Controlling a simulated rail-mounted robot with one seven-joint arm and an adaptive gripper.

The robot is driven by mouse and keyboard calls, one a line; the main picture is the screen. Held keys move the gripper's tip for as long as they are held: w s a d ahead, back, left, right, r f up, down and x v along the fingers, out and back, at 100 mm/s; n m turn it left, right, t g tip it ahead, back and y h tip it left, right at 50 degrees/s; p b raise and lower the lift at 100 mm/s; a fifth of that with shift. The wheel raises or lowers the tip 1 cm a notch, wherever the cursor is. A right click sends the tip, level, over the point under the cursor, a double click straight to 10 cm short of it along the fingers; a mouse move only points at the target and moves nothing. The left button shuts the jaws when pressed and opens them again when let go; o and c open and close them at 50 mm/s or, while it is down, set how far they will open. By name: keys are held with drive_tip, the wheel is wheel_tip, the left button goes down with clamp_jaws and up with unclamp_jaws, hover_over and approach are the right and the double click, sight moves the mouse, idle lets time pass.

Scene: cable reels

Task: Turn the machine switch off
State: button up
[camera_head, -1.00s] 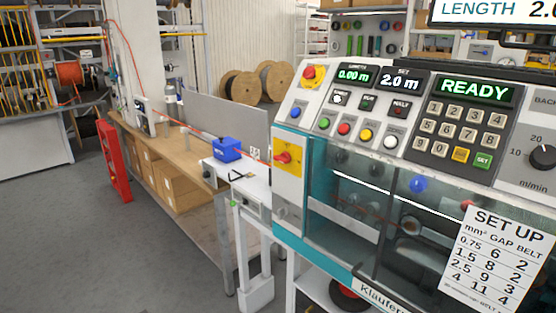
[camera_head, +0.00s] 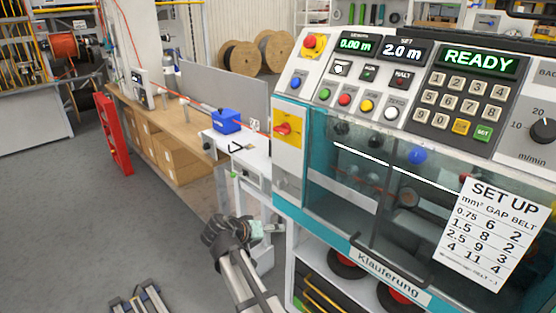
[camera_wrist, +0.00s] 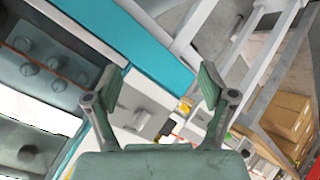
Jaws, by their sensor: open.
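The machine (camera_head: 352,244) stands at the right with a lit READY display (camera_head: 479,59). A red rotary switch (camera_head: 283,129) sits on a yellow plate (camera_head: 289,142) at the left end of its front, below the control panel. Its handle looks roughly horizontal. My gripper (camera_head: 277,228) is below this switch, in front of the machine's lower left side, and apart from it. In the wrist view my gripper (camera_wrist: 160,86) is open, its two fingers spread with nothing held. The teal edge of the machine (camera_wrist: 140,42) shows beyond them. I cannot make out the switch clearly there.
A red emergency button (camera_head: 310,42) on a yellow base is above the switch. A white side table with a blue box (camera_head: 227,121) stands left of the machine. A wooden bench (camera_head: 165,130) with cartons (camera_head: 178,165) is further left. The grey floor at left is mostly open.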

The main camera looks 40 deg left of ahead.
sight(278, 130)
drive_tip(key=s+a+r+m+t, duration=0.1)
drive_tip(key=a+r+m+t, duration=0.15)
drive_tip(key=r, duration=0.75)
drive_tip(key=s+a+r+m+t+h, duration=0.15)
drive_tip(key=a+r+m, duration=0.25)
drive_tip(key=r, duration=0.5)
drive_tip(key=s+a+r+m+t, duration=0.1)
drive_tip(key=a+r+m+t, duration=0.2)
drive_tip(key=r, duration=0.7)
drive_tip(key=shift+y, duration=0.25)
drive_tip(key=w+p, duration=0.1)
drive_tip(key=w, duration=0.4)
drive_tip(key=w+d+p, duration=0.1)
drive_tip(key=w+p, duration=0.1)
drive_tip(key=w, duration=0.4)
drive_tip(key=w+d+p, duration=0.1)
drive_tip(key=w, duration=0.4)
drive_tip(key=shift+w+d+f, duration=0.2)
drive_tip(key=shift+w+f, duration=0.1)
drive_tip(key=shift+w, duration=0.1)
drive_tip(key=shift+c, duration=0.3)
drive_tip(key=c, duration=1.1)
